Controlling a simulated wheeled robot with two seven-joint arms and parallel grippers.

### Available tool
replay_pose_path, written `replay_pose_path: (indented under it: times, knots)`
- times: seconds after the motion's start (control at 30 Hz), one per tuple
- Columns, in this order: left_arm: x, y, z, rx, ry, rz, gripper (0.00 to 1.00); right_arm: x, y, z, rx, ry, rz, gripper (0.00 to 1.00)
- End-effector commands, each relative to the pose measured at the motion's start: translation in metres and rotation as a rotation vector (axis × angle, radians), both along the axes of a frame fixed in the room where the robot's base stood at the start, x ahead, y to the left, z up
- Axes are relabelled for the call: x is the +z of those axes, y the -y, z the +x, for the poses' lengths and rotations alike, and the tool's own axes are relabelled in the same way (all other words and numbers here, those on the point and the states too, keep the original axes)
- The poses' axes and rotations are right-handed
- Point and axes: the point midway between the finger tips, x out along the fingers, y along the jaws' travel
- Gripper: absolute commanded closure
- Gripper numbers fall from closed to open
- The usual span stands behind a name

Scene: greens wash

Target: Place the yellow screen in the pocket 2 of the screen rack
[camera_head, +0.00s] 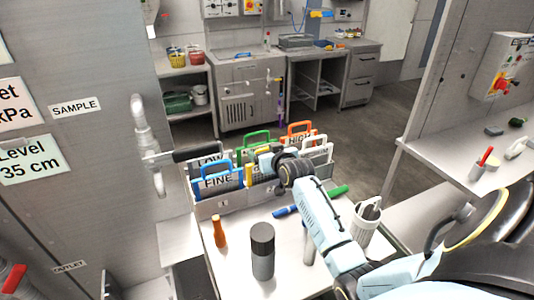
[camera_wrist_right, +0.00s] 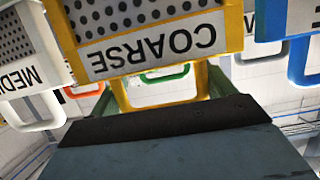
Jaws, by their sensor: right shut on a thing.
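The yellow screen labelled COARSE (camera_wrist_right: 160,40) fills the top of the right wrist view, with its handle between the fingers of my right gripper (camera_wrist_right: 165,110). In the head view only a yellow strip of the screen (camera_head: 248,175) shows, and my gripper (camera_head: 264,163) hides the rest. The grey screen rack (camera_head: 222,208) stands on the table beneath it. A blue FINE screen (camera_head: 218,181) is to the left of the yellow one, and a white screen (camera_head: 320,152) is to the right. I cannot tell how deep the yellow screen sits in the rack. My left gripper is not shown.
Green (camera_head: 254,138) and orange (camera_head: 299,130) handled screens stand at the rack's back.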

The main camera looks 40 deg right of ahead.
Motion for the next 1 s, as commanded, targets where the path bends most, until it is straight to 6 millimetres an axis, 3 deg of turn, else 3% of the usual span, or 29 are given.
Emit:
replay_pose_path:
  times: [0.33, 0.37, 0.5, 0.77, 1.0]
  knots:
    - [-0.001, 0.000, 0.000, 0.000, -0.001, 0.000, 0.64, -0.003, 0.000, 0.000, 0.000, 0.003, -0.002, 0.61]
    - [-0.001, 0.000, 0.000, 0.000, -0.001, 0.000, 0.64, -0.004, 0.000, 0.000, 0.000, 0.001, -0.001, 0.17]
    - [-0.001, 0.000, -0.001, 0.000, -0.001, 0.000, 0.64, -0.004, 0.000, 0.000, 0.000, 0.001, -0.001, 0.00]
    - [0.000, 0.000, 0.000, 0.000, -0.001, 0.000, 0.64, -0.002, 0.000, 0.000, 0.000, 0.001, -0.001, 0.00]
    - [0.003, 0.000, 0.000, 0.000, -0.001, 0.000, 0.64, 0.005, -0.008, -0.023, 0.001, 0.000, -0.002, 0.00]
